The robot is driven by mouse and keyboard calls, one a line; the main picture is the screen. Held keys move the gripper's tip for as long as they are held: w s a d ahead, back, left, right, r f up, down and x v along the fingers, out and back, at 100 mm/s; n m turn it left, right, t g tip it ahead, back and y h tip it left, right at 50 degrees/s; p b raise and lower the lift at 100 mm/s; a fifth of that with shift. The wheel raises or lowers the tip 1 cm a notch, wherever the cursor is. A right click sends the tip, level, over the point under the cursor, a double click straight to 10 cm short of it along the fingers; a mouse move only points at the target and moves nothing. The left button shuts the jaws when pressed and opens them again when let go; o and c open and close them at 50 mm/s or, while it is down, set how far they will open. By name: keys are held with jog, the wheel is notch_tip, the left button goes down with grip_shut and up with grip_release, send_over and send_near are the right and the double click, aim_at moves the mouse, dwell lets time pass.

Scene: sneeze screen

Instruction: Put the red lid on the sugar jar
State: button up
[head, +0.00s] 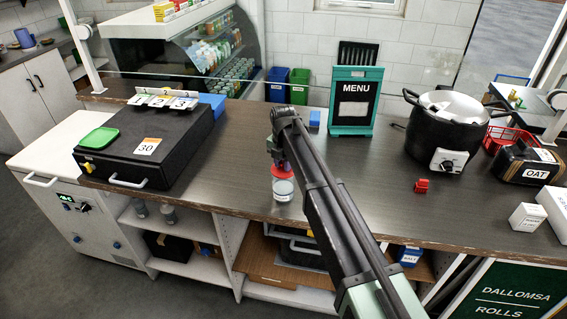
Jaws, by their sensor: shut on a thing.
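The sugar jar (283,192) is a small clear and whitish jar near the front edge of the dark counter (240,150). The red lid (282,171) is directly over the jar's top in the head view; I cannot tell whether it touches the rim or hovers just above it. My gripper (280,162) points down from the end of my arm and is shut on the red lid. The fingers are small here and partly hidden by my arm.
A black cash drawer (150,145) with a green dish (98,139) stands left. A menu stand (354,101), a black pot (440,125) and a small red object (421,186) are to the right. A clear screen stands along the back. Counter left of the jar is clear.

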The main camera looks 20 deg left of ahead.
jog(key=shift+r+p, duration=0.35)
jog(key=shift+r, duration=0.1)
jog(key=shift+r+p, duration=2.1)
jog(key=shift+p, duration=0.1)
